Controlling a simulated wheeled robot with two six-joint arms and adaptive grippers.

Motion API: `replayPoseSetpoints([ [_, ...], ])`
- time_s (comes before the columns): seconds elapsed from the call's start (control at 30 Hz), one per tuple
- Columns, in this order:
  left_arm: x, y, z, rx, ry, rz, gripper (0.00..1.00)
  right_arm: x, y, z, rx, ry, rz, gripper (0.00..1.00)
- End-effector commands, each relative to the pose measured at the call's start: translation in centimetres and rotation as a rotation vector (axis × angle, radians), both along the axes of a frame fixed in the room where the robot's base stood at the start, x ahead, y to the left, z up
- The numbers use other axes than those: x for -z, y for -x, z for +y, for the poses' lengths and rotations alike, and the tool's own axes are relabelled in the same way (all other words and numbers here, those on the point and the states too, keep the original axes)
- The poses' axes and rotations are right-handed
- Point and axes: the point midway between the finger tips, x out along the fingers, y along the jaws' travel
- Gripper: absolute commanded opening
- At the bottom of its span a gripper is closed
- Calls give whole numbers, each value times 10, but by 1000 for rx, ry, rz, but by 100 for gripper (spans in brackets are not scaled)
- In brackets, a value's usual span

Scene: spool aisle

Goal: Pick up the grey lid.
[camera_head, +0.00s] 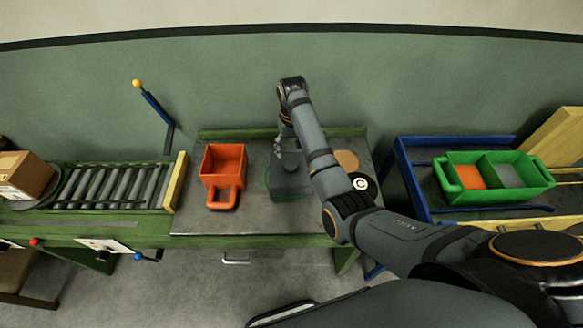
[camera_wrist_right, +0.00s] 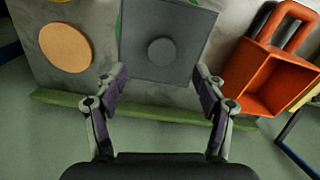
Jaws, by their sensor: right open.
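The grey lid (camera_head: 290,186) is a flat dark square on the grey worktop, just right of the orange bin, partly hidden by my right arm in the head view. In the right wrist view the lid (camera_wrist_right: 185,50) shows a round knob at its middle. My right gripper (camera_head: 283,142) is over the back part of the lid. In the wrist view its two fingers (camera_wrist_right: 160,76) are spread, empty, near the lid's lower edge and apart from the knob. I cannot tell the height between fingertips and lid. My left gripper is not in view.
An orange bin with a handle (camera_head: 223,165) stands left of the lid; a tan disc (camera_head: 347,160) lies to its right. A roller conveyor (camera_head: 110,187) is at left. A green two-part tray (camera_head: 455,172) sits on the blue-framed table at right.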

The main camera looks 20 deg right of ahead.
Motion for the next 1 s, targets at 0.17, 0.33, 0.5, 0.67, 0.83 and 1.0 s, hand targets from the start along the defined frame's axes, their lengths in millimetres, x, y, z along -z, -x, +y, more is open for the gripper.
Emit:
replayPoseSetpoints([
  [0.17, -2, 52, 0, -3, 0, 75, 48, 24, 0, 0, 0, 0, 0, 71],
  [0.33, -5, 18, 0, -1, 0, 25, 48, 30, -1, 0, 0, 0, -1, 71],
  [0.5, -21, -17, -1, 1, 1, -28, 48, 53, -1, -2, 0, 1, 4, 71],
  [0.67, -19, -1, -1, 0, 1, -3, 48, 77, -2, -2, 0, 0, 0, 71],
  [0.83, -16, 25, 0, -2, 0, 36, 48, 81, -3, -2, 0, -1, -2, 71],
  [1.0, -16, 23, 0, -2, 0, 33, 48, 80, -3, -2, 0, -1, -2, 58],
])
